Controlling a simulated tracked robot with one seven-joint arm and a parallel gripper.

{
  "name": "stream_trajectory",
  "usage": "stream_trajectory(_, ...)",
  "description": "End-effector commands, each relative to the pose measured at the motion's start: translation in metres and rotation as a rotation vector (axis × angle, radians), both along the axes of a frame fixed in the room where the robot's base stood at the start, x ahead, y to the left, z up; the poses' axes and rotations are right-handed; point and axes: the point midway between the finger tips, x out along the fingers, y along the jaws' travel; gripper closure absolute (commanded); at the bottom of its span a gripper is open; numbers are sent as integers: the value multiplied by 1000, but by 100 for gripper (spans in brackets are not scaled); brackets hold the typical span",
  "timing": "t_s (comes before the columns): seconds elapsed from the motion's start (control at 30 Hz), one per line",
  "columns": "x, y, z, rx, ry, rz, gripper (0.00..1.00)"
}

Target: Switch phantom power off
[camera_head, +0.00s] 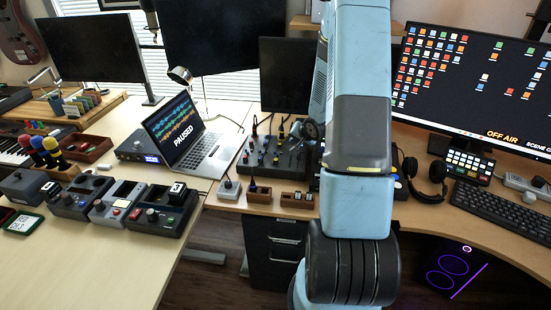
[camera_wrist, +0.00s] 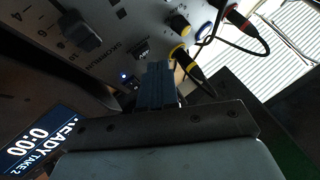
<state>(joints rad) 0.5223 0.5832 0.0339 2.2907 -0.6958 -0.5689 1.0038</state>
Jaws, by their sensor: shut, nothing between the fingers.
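The grey mixer panel (camera_wrist: 115,30) fills the top of the wrist view, tilted in the picture. A blue light (camera_wrist: 123,77) glows near its edge, with a small dark control beside it, close to my fingers. A small dark control (camera_wrist: 142,51) also shows further up the panel. I cannot read which control is labelled for phantom power. My gripper (camera_wrist: 157,83) is shut and empty, its fingertips close over the panel edge; I cannot tell whether they touch it. In the head view the mixer (camera_head: 262,158) stands on the desk, partly behind my arm.
The laptop (camera_head: 180,135) reads PAUSED. The right monitor (camera_head: 470,85) reads OFF AIR.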

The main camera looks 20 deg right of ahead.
Motion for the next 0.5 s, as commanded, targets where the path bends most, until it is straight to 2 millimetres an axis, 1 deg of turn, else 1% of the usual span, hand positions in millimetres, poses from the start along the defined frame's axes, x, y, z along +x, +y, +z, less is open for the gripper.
stream_trajectory(0.17, 0, -1, 4, 0, -1, -1, 100)
stream_trajectory(0.5, 0, -1, 31, 0, -2, -1, 100)
